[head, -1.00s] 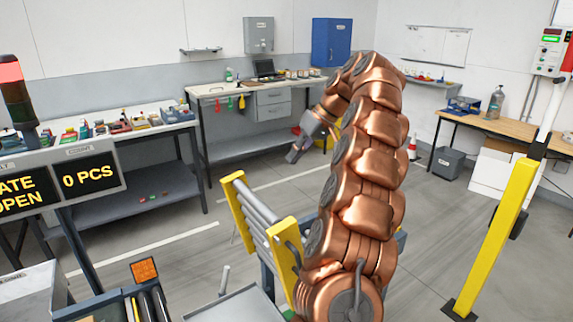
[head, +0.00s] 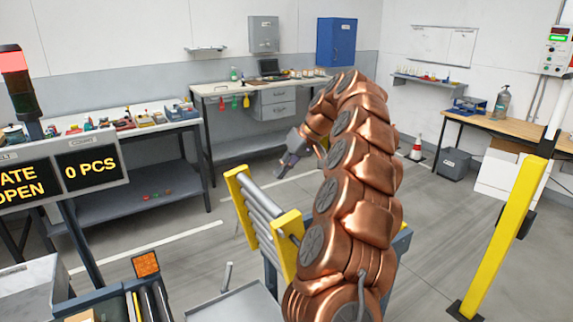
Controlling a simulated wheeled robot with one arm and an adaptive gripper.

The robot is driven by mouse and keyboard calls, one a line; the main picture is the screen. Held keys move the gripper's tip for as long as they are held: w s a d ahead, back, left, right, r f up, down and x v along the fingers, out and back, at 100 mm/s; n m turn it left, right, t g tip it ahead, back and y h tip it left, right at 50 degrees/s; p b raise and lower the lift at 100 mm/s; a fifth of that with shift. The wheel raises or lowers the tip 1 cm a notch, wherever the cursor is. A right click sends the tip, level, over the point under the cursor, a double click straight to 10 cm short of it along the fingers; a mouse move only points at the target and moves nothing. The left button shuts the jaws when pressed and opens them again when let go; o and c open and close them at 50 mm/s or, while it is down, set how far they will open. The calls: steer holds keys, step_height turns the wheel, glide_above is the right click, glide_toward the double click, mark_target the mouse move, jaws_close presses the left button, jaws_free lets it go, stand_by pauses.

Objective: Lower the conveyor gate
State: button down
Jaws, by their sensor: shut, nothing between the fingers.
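The conveyor gate (head: 262,222) is a roller section with yellow side plates. It stands tilted up in the lower middle of the head view, and my copper-coloured arm hides part of its right side. My gripper (head: 284,171) is small and grey, just above and right of the gate's upper end. It looks shut and empty, and seems apart from the gate, though the depth is hard to judge. A display (head: 62,174) at the left reads "ATE OPEN" and "0 PCS", its left edge cut off.
Conveyor rollers (head: 150,302) with an orange reflector (head: 146,264) lie at lower left, beside a grey tray (head: 238,303). A yellow post (head: 505,240) stands at right. Benches (head: 140,128) line the back wall. Open floor lies behind the gate.

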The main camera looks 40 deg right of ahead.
steer(key=shift+w+a+f+p, duration=0.1)
steer(key=shift+a+f+p, duration=0.1)
steer(key=shift+a, duration=0.5)
steer(key=shift+w+a+f+p, duration=0.1)
steer(key=shift+a+f+p, duration=0.15)
steer(key=shift+a, duration=0.45)
steer(key=shift+w+a+f+p, duration=0.1)
steer(key=shift+a+f+p, duration=0.1)
steer(key=shift+a, duration=0.5)
steer(key=shift+a, duration=0.15)
